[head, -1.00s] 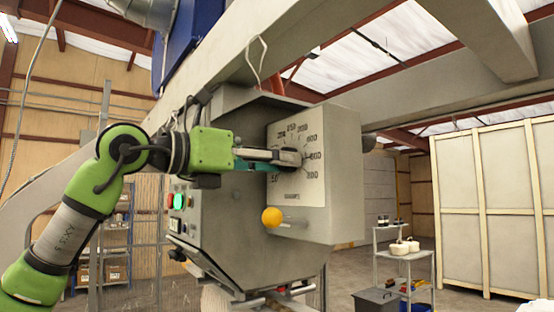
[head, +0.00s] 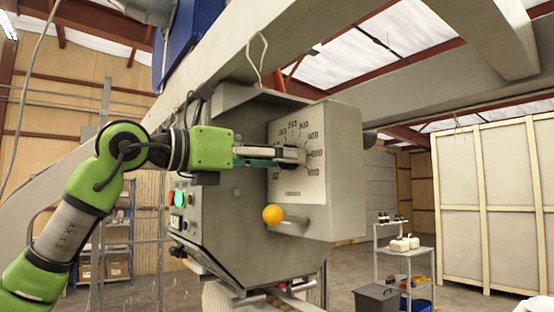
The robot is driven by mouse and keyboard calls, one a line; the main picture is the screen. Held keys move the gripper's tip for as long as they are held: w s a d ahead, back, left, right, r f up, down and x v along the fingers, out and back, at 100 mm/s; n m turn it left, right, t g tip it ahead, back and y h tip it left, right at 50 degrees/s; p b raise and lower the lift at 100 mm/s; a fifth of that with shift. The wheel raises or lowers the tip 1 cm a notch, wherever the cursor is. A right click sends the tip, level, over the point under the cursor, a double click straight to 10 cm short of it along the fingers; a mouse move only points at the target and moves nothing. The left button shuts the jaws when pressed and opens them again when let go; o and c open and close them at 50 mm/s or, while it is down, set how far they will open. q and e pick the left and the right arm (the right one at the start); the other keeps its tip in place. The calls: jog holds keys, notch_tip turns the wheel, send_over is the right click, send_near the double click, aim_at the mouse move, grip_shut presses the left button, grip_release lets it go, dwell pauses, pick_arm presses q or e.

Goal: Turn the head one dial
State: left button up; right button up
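The head one dial (head: 295,155) is on the front face of the grey machine head, with a printed scale plate (head: 311,178) around it. My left gripper (head: 298,155) reaches in from the left, and its fingertips are at the dial's dark knob. The fingers cover most of the knob, so I cannot tell whether they are closed on it or only beside it. My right gripper is not in view.
A lever with an orange ball knob (head: 273,214) sticks out below the dial. A button panel with a lit green button (head: 179,199) is on the machine's left side. A metal cart (head: 405,252) and a grey bin (head: 377,300) stand at the right.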

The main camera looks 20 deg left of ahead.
pick_arm(q)
jog(key=v, duration=1.2)
dwell(0.4)
